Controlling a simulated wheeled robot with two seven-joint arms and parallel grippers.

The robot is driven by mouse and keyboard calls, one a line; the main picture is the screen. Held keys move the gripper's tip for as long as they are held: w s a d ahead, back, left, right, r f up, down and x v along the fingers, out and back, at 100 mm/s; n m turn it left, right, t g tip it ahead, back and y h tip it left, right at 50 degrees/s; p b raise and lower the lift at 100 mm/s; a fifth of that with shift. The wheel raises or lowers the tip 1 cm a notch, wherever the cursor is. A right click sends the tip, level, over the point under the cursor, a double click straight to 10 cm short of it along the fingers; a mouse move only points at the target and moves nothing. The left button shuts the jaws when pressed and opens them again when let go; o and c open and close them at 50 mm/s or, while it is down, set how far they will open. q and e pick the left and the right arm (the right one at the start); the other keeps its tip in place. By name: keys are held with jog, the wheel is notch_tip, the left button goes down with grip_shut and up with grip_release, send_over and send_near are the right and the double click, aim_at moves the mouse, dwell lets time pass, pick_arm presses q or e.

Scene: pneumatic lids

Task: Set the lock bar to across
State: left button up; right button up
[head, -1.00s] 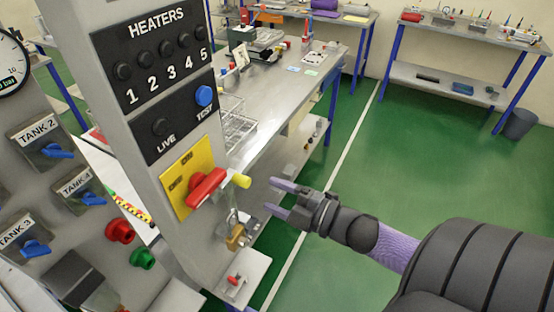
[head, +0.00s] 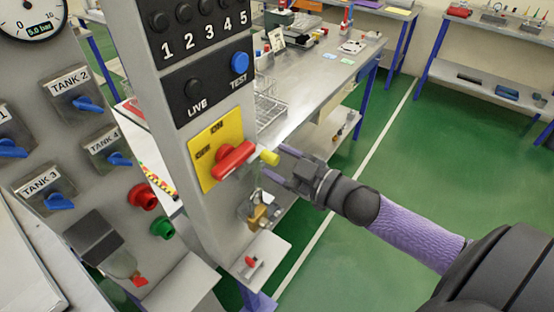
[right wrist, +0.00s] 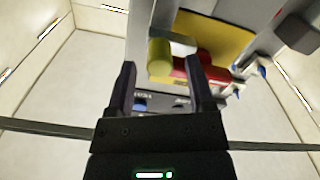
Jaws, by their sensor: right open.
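The yellow plate (head: 207,178) on the grey post carries a red rotary handle (head: 232,162). A yellow knob (head: 269,158) sticks out to the right of the handle; I take it for the end of the lock bar, whose shaft is mostly hidden. My right gripper (head: 274,164) is open at the knob. In the right wrist view the yellow knob (right wrist: 160,60) shows between or just beyond the two spread fingertips (right wrist: 160,72), not gripped. A grey piece joins it, with the red handle (right wrist: 190,68) close behind. My left gripper is out of view.
A brass padlock (head: 259,217) hangs below the plate, above a small shelf (head: 262,262) holding a red item. Red (head: 143,197) and green (head: 162,228) buttons and blue tank valves are at left. A steel bench (head: 320,85) stands behind. Green floor at right is clear.

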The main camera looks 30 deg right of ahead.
jog(key=shift+w+a, duration=0.2)
jog(key=shift+w, duration=0.3)
grip_shut()
dwell(1.1)
